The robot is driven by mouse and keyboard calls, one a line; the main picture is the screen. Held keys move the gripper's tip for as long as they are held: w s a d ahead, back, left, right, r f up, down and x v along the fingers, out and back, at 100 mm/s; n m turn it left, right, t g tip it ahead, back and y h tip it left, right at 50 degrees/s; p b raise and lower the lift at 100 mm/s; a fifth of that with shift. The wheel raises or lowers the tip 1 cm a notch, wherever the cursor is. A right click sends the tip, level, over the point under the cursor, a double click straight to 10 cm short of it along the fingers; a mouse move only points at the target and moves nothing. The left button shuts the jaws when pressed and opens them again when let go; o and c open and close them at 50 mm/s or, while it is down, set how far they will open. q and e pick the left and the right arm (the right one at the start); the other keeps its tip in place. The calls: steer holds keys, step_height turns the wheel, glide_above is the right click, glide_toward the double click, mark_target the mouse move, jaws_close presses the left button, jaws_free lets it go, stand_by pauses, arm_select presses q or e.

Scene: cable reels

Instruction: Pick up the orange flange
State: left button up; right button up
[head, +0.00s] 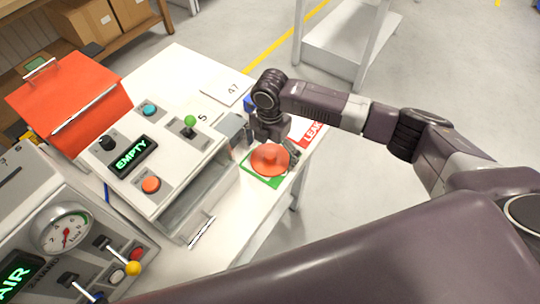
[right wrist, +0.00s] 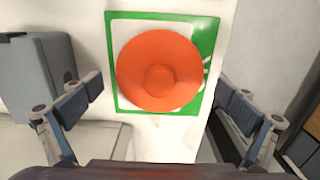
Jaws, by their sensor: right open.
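The orange flange (head: 270,160) is a round disc with a raised hub in its middle. It lies flat on a green-bordered card (head: 250,174) near the right edge of the white table. In the right wrist view the flange (right wrist: 158,70) sits ahead of and between the spread fingers. My right gripper (head: 268,146) is above and close to the flange, open and empty; its two fingers stand apart in the right wrist view (right wrist: 158,112). I cannot see contact with the flange. My left gripper is not in view.
A grey panel box (head: 165,150) with an EMPTY display stands left of the flange. A red card (head: 312,133) lies behind it at the table edge. A gauge panel (head: 60,232) and a red-orange box (head: 70,105) are further left. Open floor lies right of the table.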

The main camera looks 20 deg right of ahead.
steer(key=shift+f, duration=0.2)
steer(key=c, duration=1.2)
steer(key=shift+s, duration=0.2)
steer(key=c, duration=1)
steer(key=shift+c, duration=0.5)
